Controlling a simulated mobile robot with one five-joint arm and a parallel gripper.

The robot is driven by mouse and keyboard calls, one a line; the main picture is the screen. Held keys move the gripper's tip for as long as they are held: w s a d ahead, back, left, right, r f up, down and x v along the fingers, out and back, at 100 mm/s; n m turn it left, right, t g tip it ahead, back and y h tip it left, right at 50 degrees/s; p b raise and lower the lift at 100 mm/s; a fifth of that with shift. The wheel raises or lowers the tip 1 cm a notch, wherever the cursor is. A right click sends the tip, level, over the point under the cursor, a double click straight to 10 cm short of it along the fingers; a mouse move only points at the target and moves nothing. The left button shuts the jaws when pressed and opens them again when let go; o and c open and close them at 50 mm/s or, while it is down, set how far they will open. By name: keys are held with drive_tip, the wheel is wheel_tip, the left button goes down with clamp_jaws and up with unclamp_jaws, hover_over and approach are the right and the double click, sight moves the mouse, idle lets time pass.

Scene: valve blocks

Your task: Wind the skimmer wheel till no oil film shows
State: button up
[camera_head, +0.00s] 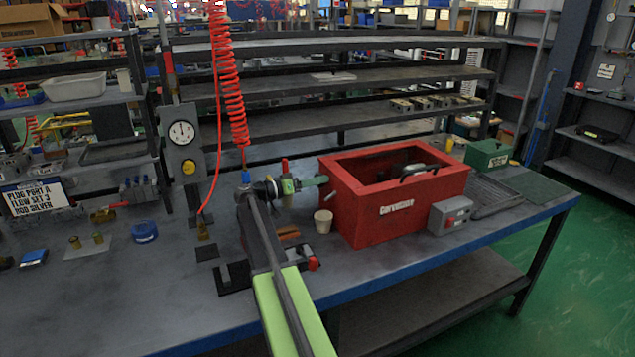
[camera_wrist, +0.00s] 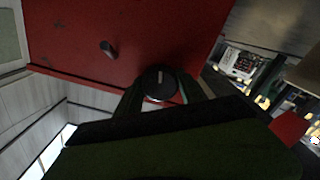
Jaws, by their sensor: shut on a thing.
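The red tank (camera_head: 372,222) stands on the bench in the head view, its open top facing up. A dark, partly hidden shape, perhaps the skimmer wheel (camera_head: 402,172), shows inside near a black handle. No liquid surface or oil film can be made out. My gripper (camera_head: 318,181) reaches the tank's left side. In the wrist view my gripper (camera_wrist: 160,98) is shut on a dark round knob (camera_wrist: 160,82) with a pale line on its face, close to the red wall (camera_wrist: 150,30). A short spout (camera_wrist: 107,48) sticks out of that wall.
A beige cup (camera_head: 323,221) stands left of the tank, below the spout. A grey switch box (camera_head: 450,215) is at the tank's right front, and a green box (camera_head: 487,154) behind. A red coiled hose (camera_head: 228,80) hangs near my arm. The front left bench has free room.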

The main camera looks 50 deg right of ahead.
drive_tip(key=shift+m, duration=0.9)
drive_tip(key=o, duration=1.3)
drive_tip(key=shift+r, duration=0.1)
drive_tip(key=shift+o, duration=0.2)
drive_tip(key=v, duration=1.7)
drive_tip(key=shift+a, duration=0.25)
